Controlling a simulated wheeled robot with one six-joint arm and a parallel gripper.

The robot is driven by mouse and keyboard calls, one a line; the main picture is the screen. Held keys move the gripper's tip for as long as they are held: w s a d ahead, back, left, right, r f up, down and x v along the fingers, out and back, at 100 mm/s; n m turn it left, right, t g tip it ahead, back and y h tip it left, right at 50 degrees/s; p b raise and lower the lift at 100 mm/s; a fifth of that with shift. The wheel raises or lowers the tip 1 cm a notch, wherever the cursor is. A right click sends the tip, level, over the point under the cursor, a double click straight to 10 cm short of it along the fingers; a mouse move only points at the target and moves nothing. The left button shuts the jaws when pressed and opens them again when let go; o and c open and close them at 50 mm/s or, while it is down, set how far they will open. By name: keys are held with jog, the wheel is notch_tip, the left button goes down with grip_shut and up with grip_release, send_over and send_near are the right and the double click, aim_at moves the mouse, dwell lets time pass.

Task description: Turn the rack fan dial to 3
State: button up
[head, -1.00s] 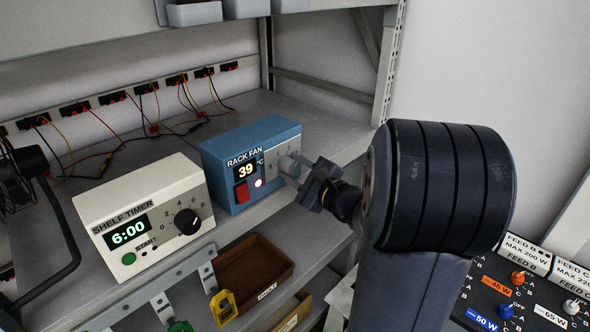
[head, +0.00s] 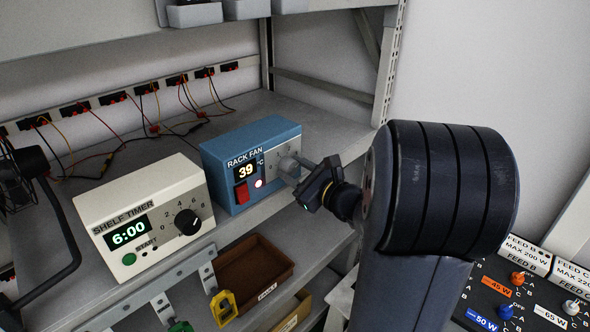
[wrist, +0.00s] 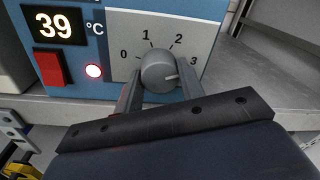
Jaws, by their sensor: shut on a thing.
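The blue rack fan unit (head: 225,153) stands on the shelf, its display reading 39 °C. Its grey dial (wrist: 158,68) is on the pale front panel, which is marked 0, 1, 2 and 3. In the wrist view the dial's light pointer line faces right, roughly toward the 3. My gripper (wrist: 160,80) is shut on the dial, one finger on each side of it. In the head view my gripper (head: 291,168) reaches the dial from the right and partly hides it. A red switch (wrist: 49,68) and a lit red lamp (wrist: 94,71) are left of the dial.
A cream shelf timer (head: 140,215) showing 6:00 stands left of the fan unit. A brown bin (head: 252,275) is below the shelf edge. A feed panel (head: 520,300) with several knobs is at lower right. Wires run along the shelf back.

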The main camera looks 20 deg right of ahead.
jog(key=shift+m, duration=0.5)
jog(key=o, duration=1)
jog(key=b+v, duration=0.1)
jog(key=v, duration=0.9)
jog(key=shift+s+b, duration=0.35)
jog(key=shift+s, duration=0.05)
jog(key=shift+w+d, duration=0.1)
